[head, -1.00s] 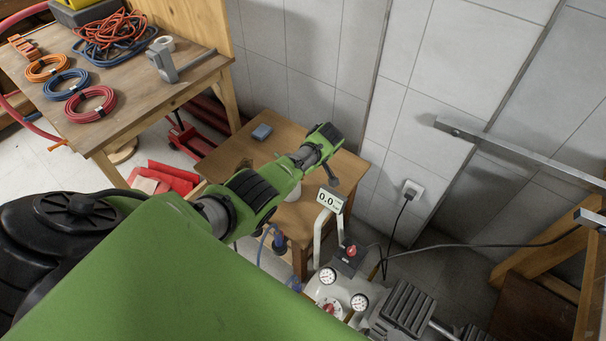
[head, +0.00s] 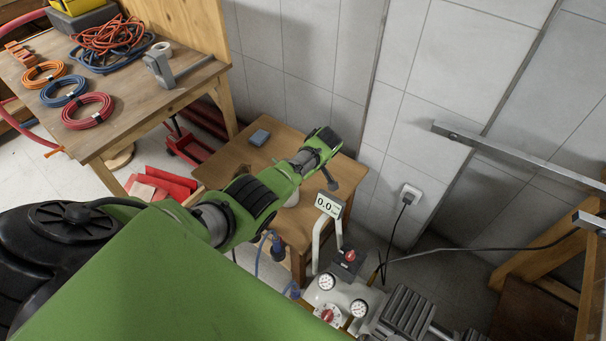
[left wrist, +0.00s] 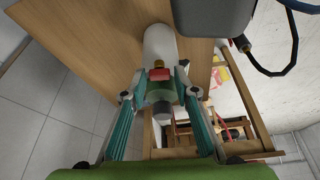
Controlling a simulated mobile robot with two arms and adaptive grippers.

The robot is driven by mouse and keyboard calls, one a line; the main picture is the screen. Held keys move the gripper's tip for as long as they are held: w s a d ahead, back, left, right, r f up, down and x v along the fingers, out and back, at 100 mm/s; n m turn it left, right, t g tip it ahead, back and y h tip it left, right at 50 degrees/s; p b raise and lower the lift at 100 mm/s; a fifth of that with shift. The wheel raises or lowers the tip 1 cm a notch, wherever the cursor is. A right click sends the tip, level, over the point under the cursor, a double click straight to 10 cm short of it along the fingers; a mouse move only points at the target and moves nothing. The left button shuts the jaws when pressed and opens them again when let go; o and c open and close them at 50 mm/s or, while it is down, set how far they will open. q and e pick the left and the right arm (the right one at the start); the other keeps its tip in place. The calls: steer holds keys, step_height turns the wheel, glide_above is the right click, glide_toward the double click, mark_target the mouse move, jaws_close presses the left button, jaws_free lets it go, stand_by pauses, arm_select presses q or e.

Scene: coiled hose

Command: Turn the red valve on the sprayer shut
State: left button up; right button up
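In the left wrist view a white cylinder (left wrist: 160,45) stands out from a wooden surface and carries a small red valve (left wrist: 159,74) with a brass-coloured part behind it. My left gripper (left wrist: 161,76) has one finger on each side of the red valve, with narrow gaps showing. A short grey-green cylindrical part (left wrist: 161,97) also lies between the fingers. In the head view my green left arm crosses the small wooden table and hides the valve and fingertips. My right gripper is not in view.
A workbench (head: 130,112) with coiled hoses is at the left. A dark grey body (left wrist: 212,15) is near the fingers.

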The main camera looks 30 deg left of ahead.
arm_select(q)
steer(key=v, duration=1.2)
steer(key=shift+f, duration=0.1)
